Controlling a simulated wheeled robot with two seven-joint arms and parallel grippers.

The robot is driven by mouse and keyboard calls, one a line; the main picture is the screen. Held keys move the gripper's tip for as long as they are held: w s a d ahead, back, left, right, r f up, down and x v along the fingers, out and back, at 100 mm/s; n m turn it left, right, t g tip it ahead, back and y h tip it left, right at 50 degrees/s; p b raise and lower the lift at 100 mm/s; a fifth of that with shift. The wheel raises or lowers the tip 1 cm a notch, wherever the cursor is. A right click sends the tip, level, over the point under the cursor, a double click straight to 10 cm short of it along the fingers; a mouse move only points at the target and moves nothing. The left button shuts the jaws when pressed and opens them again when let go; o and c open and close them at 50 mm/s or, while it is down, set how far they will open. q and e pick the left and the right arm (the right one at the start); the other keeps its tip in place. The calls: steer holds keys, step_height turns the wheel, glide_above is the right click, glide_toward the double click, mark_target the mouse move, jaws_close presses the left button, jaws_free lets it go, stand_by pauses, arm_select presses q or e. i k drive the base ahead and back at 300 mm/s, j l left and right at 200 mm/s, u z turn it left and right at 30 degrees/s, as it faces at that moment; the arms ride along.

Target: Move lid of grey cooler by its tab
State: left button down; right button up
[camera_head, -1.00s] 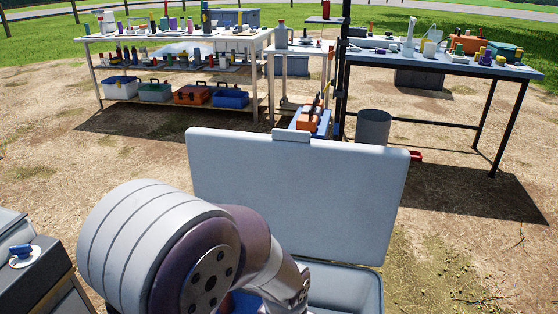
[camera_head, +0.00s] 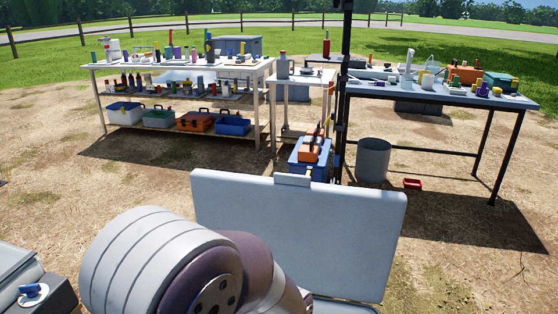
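The grey cooler's lid (camera_head: 300,225) stands raised and near upright in the lower middle, its broad face toward me. Its tab (camera_head: 292,180) is on the middle of the lid's top edge. Only a thin strip of the cooler body (camera_head: 340,307) shows below the lid at the bottom edge. My own arm covers the lower left part of the lid and cooler. Neither gripper shows in this view, and nothing is seen touching the tab.
A blue-topped table (camera_head: 440,93) stands at the back right. A grey bin (camera_head: 373,160), a red tray (camera_head: 413,183) and a blue crate (camera_head: 308,172) are behind the lid. Bare ground lies left.

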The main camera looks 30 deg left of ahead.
mark_target(334, 241)
steer(key=i+l+z, duration=0.1)
steer(key=l, duration=0.4)
steer(key=i+l, duration=0.1)
steer(key=l, duration=0.4)
steer(key=i+l+u, duration=0.15)
steer(key=i, duration=0.3)
steer(key=i+l+u, duration=0.15)
steer(key=i+l, duration=0.15)
steer(key=i, duration=0.2)
steer(key=i+l+u, duration=0.15)
steer(key=i+l, duration=0.15)
steer(key=i, duration=0.15)
steer(key=i+u, duration=0.3)
steer(key=i, duration=0.15)
steer(key=i+l+u, duration=0.1)
steer(key=i+u, duration=0.25)
steer(key=i+l+u, duration=0.3)
steer(key=i, duration=0.2)
